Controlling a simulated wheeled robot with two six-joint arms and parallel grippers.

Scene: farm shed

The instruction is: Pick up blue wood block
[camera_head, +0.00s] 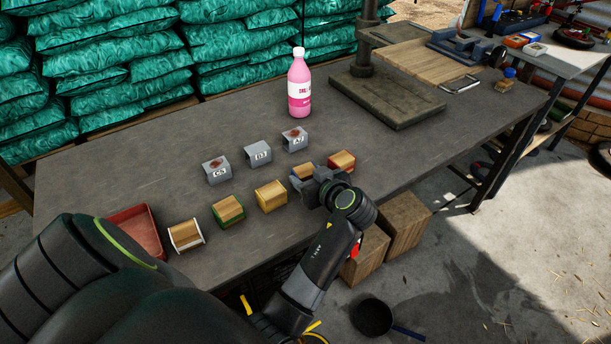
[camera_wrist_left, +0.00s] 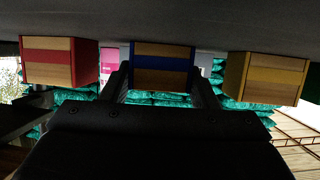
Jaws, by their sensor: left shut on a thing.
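The blue wood block (camera_head: 303,171) is in the row of wood blocks on the grey workbench, partly hidden behind my left gripper (camera_head: 320,184) in the head view. In the left wrist view, which looks upside down, the blue block (camera_wrist_left: 163,64) sits between the two fingers of my left gripper (camera_wrist_left: 161,82). The gripper is shut on it. The block seems to be at bench level, but I cannot tell whether it is lifted at all. My right gripper is not in view.
A red block (camera_head: 342,161) stands close on the right, a yellow block (camera_head: 271,196) on the left. Green (camera_head: 228,210) and white (camera_head: 186,236) blocks lie further left. Several grey brackets (camera_head: 257,154), a pink bottle (camera_head: 299,84) and a red tray (camera_head: 151,222) also stand on the bench (camera_head: 110,165).

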